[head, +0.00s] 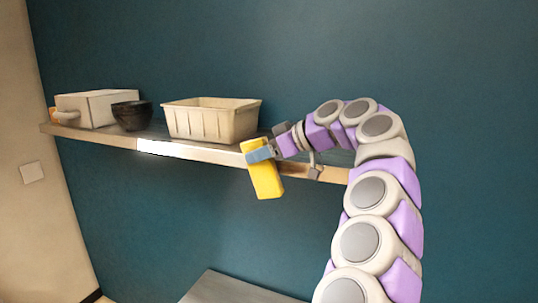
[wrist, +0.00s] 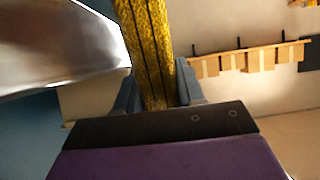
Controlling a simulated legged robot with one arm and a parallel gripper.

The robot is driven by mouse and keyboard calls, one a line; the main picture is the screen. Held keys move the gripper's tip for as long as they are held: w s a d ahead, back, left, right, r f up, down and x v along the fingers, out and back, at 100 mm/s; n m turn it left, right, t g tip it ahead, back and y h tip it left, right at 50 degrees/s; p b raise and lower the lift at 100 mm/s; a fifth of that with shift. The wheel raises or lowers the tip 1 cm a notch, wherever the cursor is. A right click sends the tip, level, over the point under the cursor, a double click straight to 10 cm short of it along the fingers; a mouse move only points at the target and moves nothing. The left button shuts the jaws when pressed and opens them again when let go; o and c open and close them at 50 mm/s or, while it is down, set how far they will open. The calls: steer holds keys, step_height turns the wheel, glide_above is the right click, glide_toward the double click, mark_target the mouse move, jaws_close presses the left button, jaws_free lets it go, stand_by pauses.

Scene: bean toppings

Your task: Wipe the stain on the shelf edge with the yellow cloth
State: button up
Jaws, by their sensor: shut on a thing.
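The yellow cloth (head: 264,180) hangs from my gripper (head: 262,154), in front of the shelf edge (head: 205,153) and right of the cream basket. My gripper is shut on the cloth. In the wrist view the cloth (wrist: 150,45) shows dark stripes and runs up between the blue-grey fingers (wrist: 157,92). I cannot tell whether the cloth touches the shelf edge. I cannot make out a clear stain; the cloth and gripper hide part of the edge. A bright white patch on the edge to the left looks like glare.
On the shelf stand a cream basket (head: 212,120), a black bowl (head: 132,115) and a white box (head: 97,107). A grey surface (head: 240,290) lies below. The wrist view shows a wooden rack (wrist: 250,58) on the wall. The space in front of the left edge is free.

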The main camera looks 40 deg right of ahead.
mark_target(242, 154)
steer(key=shift+w+a+p, duration=0.1)
steer(key=shift+w+a, duration=0.15)
steer(key=shift+w, duration=0.4)
steer(key=shift+w+a+p, duration=0.15)
steer(key=shift+w+a, duration=0.15)
steer(key=shift+w, duration=0.35)
steer(key=shift+w+a+p, duration=0.1)
steer(key=shift+w+a, duration=0.15)
steer(key=shift+w, duration=0.4)
steer(key=shift+s+a+f+b, duration=0.15)
steer(key=shift+a+b, duration=0.2)
steer(key=shift+b, duration=0.2)
steer(key=shift+s+a+f+b, duration=0.1)
steer(key=shift+a+b, duration=0.2)
steer(key=shift+b, duration=0.2)
steer(key=shift+s+a+r+b, duration=0.1)
steer(key=shift+s+a+b, duration=0.2)
steer(key=shift+a+b, duration=0.3)
steer(key=shift+s+a+r+b, duration=0.1)
steer(key=shift+s+a+b, duration=0.25)
steer(key=shift+a, duration=0.45)
steer(key=shift+s+a+r+b, duration=0.1)
steer(key=shift+s+a+b, duration=0.15)
steer(key=shift+a+b, duration=0.35)
steer(key=a, duration=0.1)
steer(key=s+a+b, duration=0.1)
steer(key=a, duration=0.1)
steer(key=shift+b, duration=0.3)
steer(key=shift+d, duration=0.15)
